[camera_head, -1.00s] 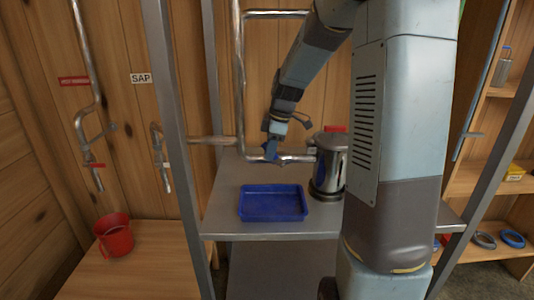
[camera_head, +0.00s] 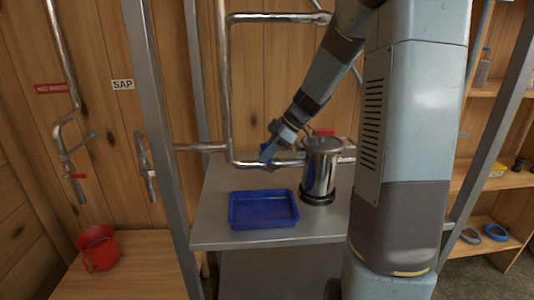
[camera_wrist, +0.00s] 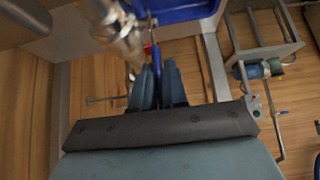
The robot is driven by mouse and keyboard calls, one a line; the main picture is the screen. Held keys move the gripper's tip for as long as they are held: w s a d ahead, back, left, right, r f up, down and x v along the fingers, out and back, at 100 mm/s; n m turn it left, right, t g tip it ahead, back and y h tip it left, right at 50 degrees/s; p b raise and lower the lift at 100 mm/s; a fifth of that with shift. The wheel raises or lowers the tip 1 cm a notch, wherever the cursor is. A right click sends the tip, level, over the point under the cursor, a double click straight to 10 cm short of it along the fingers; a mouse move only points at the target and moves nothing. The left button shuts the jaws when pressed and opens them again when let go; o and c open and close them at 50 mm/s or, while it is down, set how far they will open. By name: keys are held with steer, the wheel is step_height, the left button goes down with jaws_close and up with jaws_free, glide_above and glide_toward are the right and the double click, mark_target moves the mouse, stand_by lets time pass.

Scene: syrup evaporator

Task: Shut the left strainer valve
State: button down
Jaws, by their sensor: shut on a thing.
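A bent steel pipe (camera_head: 228,100) runs down behind the metal bench and then right, level, toward a steel strainer pot (camera_head: 320,170). My gripper (camera_head: 267,153) is at the level stretch of this pipe, left of the pot. In the wrist view my gripper (camera_wrist: 158,84) has its blue fingers shut on a thin blue valve lever (camera_wrist: 156,57), which sticks out between the tips. The pipe (camera_wrist: 112,28) shows blurred beside it. The valve body is mostly hidden, so I cannot tell how far the lever is turned.
A blue tray (camera_head: 263,222) lies on the metal bench (camera_head: 215,200) in front of the pipe. A red jug (camera_head: 98,249) stands on the wooden table at left. Steel posts (camera_head: 155,120) frame the bench. Other pipes with taps (camera_head: 68,150) run on the left wall, near a SAP sign (camera_head: 122,85).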

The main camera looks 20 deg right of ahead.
steer(key=shift+w+d+r, duration=0.15)
steer(key=shift+w+d, duration=0.05)
steer(key=c, duration=1.5)
jaws_free()
steer(key=shift+a, duration=0.1)
steer(key=shift+s, duration=0.1)
steer(key=v, duration=1.3)
steer(key=shift+d+r, duration=0.2)
steer(key=shift+d, duration=0.05)
